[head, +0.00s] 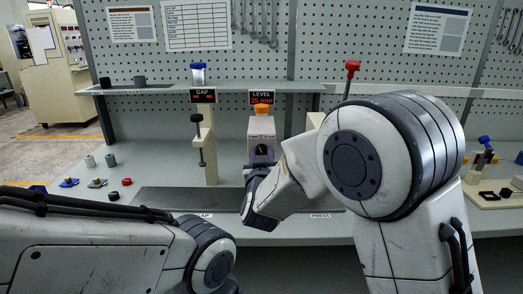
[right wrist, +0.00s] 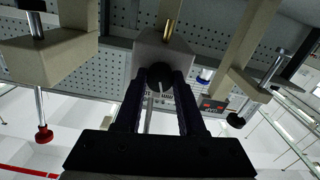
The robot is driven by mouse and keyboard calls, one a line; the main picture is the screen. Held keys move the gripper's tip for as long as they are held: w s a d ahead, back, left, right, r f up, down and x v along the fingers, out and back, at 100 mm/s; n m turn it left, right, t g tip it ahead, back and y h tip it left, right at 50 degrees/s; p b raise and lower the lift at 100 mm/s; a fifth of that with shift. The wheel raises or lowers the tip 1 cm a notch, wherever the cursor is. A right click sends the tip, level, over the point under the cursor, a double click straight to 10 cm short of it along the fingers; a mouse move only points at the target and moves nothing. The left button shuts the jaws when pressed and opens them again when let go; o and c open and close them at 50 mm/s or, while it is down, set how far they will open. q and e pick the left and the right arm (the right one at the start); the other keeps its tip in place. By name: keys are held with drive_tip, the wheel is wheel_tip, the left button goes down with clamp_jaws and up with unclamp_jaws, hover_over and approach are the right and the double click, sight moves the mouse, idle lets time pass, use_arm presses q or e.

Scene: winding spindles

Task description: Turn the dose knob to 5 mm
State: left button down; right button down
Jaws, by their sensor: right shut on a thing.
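The dose unit (head: 261,127) is a pale box with an orange top, standing on the bench under a LEVEL display (head: 262,98). The red digits look like 35 mm but are small. Its round black dose knob (head: 263,150) faces me and has a light pointer line. My right gripper (head: 259,170) reaches the front of the unit. In the right wrist view, the two dark fingers of the right gripper (right wrist: 160,86) are shut on the sides of the knob (right wrist: 160,77). My left arm shows at the lower left, but its gripper is out of view.
A GAP post (head: 209,150) with a black-handled screw stands left of the unit. A red-knobbed lever (head: 352,68) rises to the right. Small grey cylinders, and blue, yellow, red and black pieces lie at the bench's left. A dark mat (head: 170,199) runs along the front.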

drive_tip(key=shift+n+p, duration=0.4)
drive_tip(key=shift+n, duration=0.6)
drive_tip(key=c, duration=0.5)
unclamp_jaws()
drive_tip(key=shift+s, duration=0.1)
drive_tip(key=s+b, duration=0.1)
drive_tip(key=s, duration=0.9)
drive_tip(key=shift+s, duration=0.2)
